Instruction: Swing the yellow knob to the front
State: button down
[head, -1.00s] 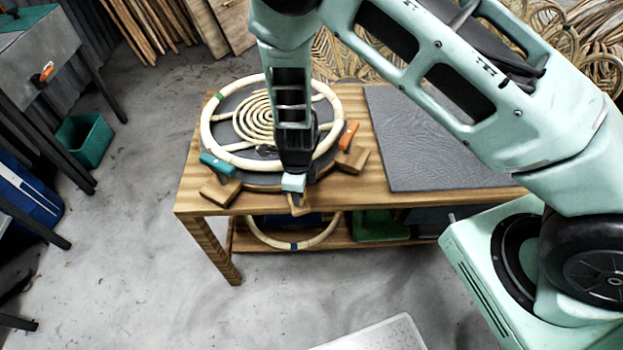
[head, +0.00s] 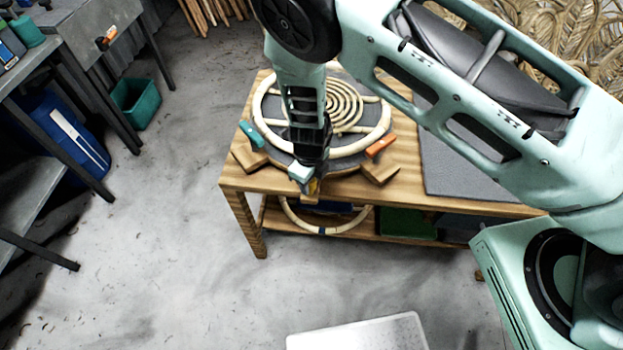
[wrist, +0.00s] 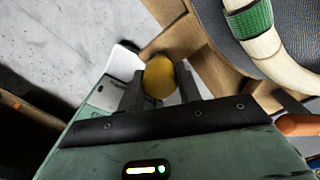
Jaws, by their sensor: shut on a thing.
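The yellow knob (wrist: 158,76) is a rounded piece between the two fingers of my gripper (wrist: 159,88) in the wrist view. My gripper (head: 307,181) is shut on it. In the head view, only a small part of the knob (head: 314,187) shows below the fingers, at the front of the round dark board on the table. The board carries a pale rattan hoop (head: 389,117) with a spiral (head: 345,104) inside. My arm covers part of the hoop and board, and how the knob is attached is hidden.
A teal clamp (head: 251,133) and an orange clamp (head: 379,147) sit beside the hoop, above wooden blocks. The wooden table (head: 405,182) has a grey mat (head: 450,172) on the right. A teal bin (head: 136,101) stands at left. The floor in front is mostly clear.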

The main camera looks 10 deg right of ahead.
jog(key=c, duration=1)
grip_release()
jog(key=shift+o, duration=0.2)
jog(key=shift+r, duration=0.1)
notch_tip(320, 180, up, 17)
jog(key=b, duration=0.2)
jog(key=shift+r, duration=0.15)
